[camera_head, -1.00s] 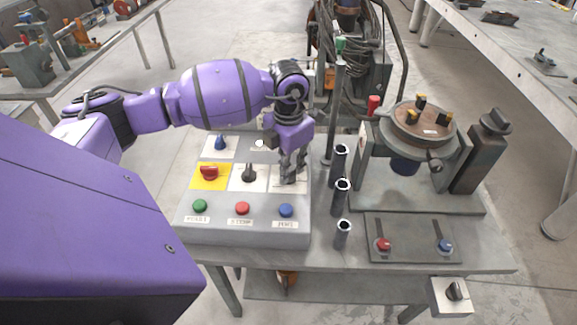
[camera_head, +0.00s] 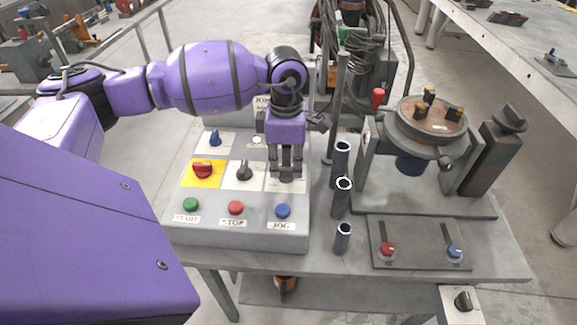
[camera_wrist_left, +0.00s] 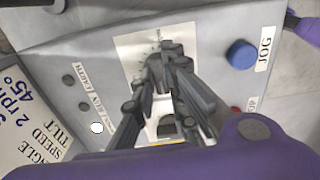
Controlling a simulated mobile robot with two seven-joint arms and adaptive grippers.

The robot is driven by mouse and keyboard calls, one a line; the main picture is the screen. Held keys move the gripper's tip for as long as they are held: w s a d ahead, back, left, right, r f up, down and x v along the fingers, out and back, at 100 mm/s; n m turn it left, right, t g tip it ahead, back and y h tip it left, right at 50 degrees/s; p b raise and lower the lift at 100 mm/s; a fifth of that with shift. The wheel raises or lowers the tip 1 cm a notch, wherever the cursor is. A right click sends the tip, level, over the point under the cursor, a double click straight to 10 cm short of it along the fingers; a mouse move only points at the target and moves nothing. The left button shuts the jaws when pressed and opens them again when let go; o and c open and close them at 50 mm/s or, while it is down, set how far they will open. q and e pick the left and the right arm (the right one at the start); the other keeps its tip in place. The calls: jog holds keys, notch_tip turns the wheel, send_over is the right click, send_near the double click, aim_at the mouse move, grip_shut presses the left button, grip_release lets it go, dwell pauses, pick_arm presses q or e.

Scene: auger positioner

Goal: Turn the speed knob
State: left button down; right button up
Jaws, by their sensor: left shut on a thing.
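A grey control panel (camera_head: 215,229) stands on the table, with a white dial plate (camera_head: 289,186) at the right of its middle row. In the left wrist view the fingers (camera_wrist_left: 168,62) come together over the white plate (camera_wrist_left: 135,45), which has dial marks. I cannot read the knob's angle. My right gripper is not in view.
Next to the gripper are a dark knob (camera_head: 244,171), a red knob (camera_head: 202,169) on yellow, and the blue JOG button (camera_head: 283,211). A red STOP button (camera_head: 236,207) and green START button (camera_head: 190,204) are left of it. Upright tubes (camera_head: 342,185) stand close right of the panel.

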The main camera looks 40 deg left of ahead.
pick_arm(q)
jog(key=m+b, duration=0.2)
jog(key=m, duration=0.2)
jog(key=shift+f+m, duration=0.15)
jog(key=shift+m, duration=0.25)
jog(key=m+b, duration=0.2)
jog(key=m, duration=0.1)
jog(key=shift+m, duration=0.3)
jog(key=m+b, duration=0.1)
jog(key=m, duration=0.1)
jog(key=shift+m+b, duration=0.3)
jog(key=shift+m, duration=0.1)
jog(key=shift+m+b, duration=0.35)
jog(key=shift+m, duration=0.45)
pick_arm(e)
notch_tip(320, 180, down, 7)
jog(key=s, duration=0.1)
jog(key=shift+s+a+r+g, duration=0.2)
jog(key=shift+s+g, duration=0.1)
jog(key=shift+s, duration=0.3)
pick_arm(q)
jog(key=c, duration=1.8)
grip_release()
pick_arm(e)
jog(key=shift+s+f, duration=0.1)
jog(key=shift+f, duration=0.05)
pick_arm(q)
jog(key=shift+o, duration=0.2)
jog(key=shift+r, duration=0.2)
